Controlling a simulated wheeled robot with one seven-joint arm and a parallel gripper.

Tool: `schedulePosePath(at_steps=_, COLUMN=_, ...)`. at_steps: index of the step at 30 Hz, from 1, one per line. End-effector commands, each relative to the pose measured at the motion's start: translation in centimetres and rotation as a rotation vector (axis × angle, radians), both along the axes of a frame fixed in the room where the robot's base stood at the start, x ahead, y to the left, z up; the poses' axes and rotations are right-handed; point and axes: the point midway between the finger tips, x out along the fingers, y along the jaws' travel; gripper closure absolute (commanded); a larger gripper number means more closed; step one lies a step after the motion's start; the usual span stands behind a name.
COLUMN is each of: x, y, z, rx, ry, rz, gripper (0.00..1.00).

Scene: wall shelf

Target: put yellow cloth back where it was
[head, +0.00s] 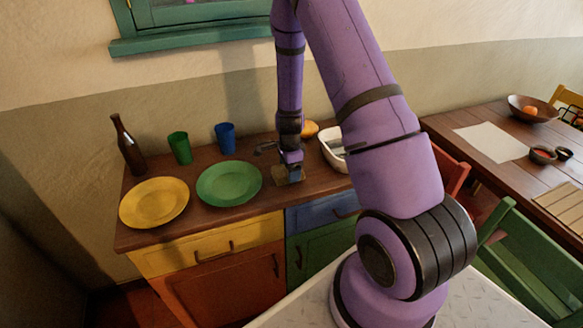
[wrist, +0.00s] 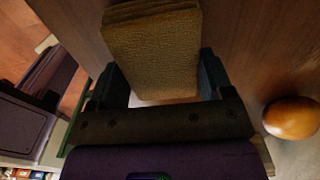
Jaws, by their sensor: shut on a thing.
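The yellow cloth (wrist: 152,45) is a folded, layered, dull yellow-brown pad in the wrist view. My gripper (wrist: 158,78) is shut on it, with one dark finger at each side of its near end. In the head view my gripper (head: 290,166) points down at the brown counter, right of the green plate, and the cloth (head: 288,178) shows as a small tan patch below it. I cannot tell whether the cloth touches the counter. Its near end is partly hidden by my gripper.
A green plate (head: 229,183) and a yellow plate (head: 154,202) lie left on the counter (head: 190,228). A green cup (head: 180,147), blue cup (head: 225,137) and dark bottle (head: 127,145) stand behind them. A white basin (head: 333,152) and an orange round thing (wrist: 291,117) are close on the right.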

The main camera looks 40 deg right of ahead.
Motion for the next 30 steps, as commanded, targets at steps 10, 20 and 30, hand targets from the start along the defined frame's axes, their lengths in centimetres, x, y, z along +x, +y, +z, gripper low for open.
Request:
schedulePosePath(at_steps=10, x=0.0, y=0.0, z=-0.2, rx=0.0, ry=0.0, rz=-0.001, gripper=0.01)
schedulePosePath(at_steps=20, x=0.0, y=0.0, z=0.6, rx=-0.002, ry=-0.002, rz=0.001, gripper=0.01)
schedulePosePath(at_steps=30, x=0.1, y=0.0, z=6.5, rx=-0.001, ry=-0.004, rz=0.002, gripper=0.01)
